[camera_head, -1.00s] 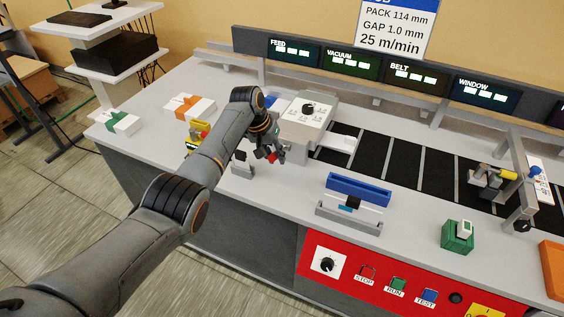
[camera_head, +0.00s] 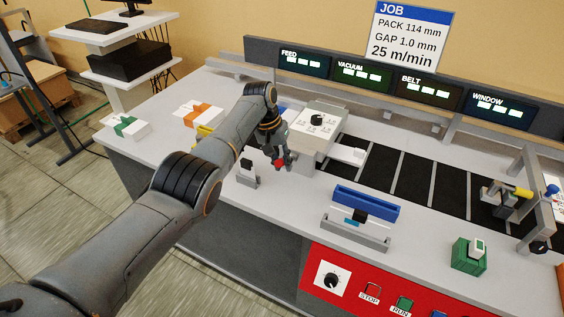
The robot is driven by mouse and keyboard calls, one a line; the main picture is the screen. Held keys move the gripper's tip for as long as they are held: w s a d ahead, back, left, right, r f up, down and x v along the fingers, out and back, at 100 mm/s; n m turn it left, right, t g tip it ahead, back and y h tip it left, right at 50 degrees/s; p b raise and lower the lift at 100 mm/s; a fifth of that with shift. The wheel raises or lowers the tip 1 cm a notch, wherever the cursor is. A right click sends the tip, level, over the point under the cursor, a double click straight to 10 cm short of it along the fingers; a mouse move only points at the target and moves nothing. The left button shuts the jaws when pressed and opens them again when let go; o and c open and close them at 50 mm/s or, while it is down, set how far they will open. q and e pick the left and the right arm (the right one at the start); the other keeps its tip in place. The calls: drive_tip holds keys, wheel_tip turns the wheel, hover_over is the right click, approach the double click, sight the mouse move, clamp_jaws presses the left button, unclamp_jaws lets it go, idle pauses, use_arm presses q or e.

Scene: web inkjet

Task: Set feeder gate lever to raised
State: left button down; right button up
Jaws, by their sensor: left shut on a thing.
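The feeder unit (camera_head: 307,142) is a white-grey box with a black dial on top, at the upper middle of the head view. My left gripper (camera_head: 280,162) is at its front left side, fingers pointing down. It is shut on a small red piece, which looks like the red-tipped feeder gate lever (camera_head: 279,164). The fingers and arm hide most of the lever, so I cannot tell its exact angle. My right gripper is not in view.
A small black-topped block (camera_head: 247,172) stands just left of the gripper. A blue-and-grey fixture (camera_head: 366,202) and a green block (camera_head: 468,256) stand to the right. The black belt (camera_head: 410,178) runs right from the feeder. White packs with coloured bands lie at left.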

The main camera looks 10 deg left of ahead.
use_arm(q)
drive_tip(key=c, duration=1.2)
unclamp_jaws()
drive_tip(key=shift+o, duration=0.2)
drive_tip(key=v, duration=1.2)
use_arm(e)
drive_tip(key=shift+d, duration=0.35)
use_arm(q)
drive_tip(key=shift+w+d, duration=0.1)
